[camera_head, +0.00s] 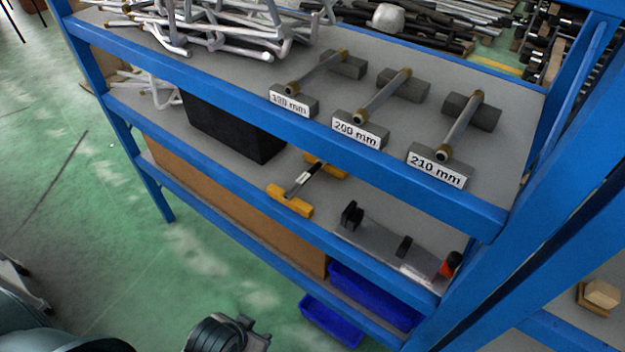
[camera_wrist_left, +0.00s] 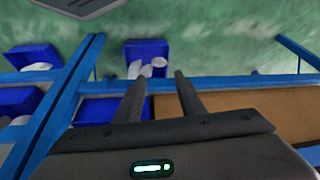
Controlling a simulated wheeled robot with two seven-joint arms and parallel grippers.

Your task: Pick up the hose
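Three short grey hoses with brass-coloured ends lie across pairs of dark blocks on the top shelf in the head view: the left hose (camera_head: 316,71), the 200 mm hose (camera_head: 382,96) and the 210 mm hose (camera_head: 460,125). The left label is hard to read. Another short dark hose (camera_head: 304,179) with a white tag rests on yellow blocks on the shelf below. My left gripper (camera_head: 240,335) is low at the bottom edge, in front of and apart from the rack. In the left wrist view its fingers (camera_wrist_left: 158,82) are spread with nothing held between them. My right gripper is not in view.
The blue rack's front rails (camera_head: 300,127) and thick right post (camera_head: 510,200) stand near the hoses. Bent white tubes (camera_head: 225,25) crowd the top shelf's left. A black box (camera_head: 232,125) and a fixture (camera_head: 385,240) sit below. Blue bins (camera_head: 330,320) are lower. Green floor (camera_head: 60,190) is open at left.

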